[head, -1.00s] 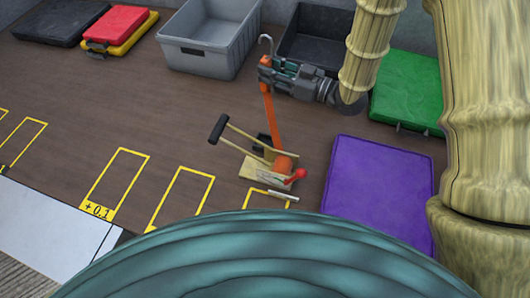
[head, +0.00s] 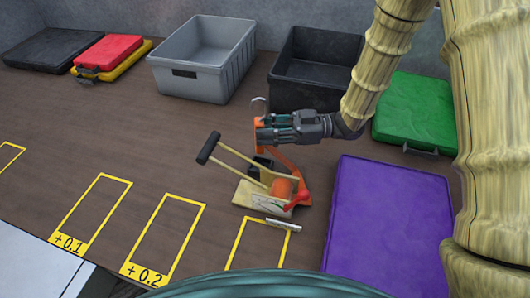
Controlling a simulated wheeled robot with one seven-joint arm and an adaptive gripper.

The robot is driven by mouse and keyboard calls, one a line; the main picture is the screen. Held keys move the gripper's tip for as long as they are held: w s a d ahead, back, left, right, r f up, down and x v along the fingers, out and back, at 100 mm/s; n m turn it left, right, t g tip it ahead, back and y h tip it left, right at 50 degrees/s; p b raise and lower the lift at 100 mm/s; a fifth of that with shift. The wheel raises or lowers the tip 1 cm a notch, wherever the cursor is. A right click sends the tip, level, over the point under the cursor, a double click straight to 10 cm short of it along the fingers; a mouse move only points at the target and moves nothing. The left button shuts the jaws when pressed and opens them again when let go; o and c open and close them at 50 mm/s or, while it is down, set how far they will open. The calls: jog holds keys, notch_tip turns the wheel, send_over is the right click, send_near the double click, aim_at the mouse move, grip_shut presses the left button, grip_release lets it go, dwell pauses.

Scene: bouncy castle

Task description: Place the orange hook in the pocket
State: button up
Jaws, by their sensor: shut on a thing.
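The orange piece runs down behind to a wooden device (head: 248,192) with two pale rails, a black crossbar handle (head: 209,147), an orange drum (head: 284,188) and a red-tipped lever (head: 296,197). A small black block (head: 262,163) stands between gripper and device. I cannot tell which part is the pocket.
A grey bin (head: 204,60) and a black bin (head: 312,75) stand behind. A purple case (head: 388,220) lies to the right, a green case (head: 415,113) beyond it. Yellow-outlined slots (head: 166,236) mark the front. The brown surface to the left is mostly clear.

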jog(key=shift+f+b, duration=0.8)
jog(key=shift+f, duration=2.25)
jog(key=shift+f, duration=0.6)
jog(key=o, duration=1.1)
jog(key=shift+c, duration=0.2)
jog(key=shift+r, duration=0.55)
jog(key=d+p, duration=0.1)
jog(key=d, duration=0.6)
jog(key=shift+w+d+p, duration=0.25)
jog(key=shift+w+p, duration=0.05)
jog(key=shift+p, duration=0.1)
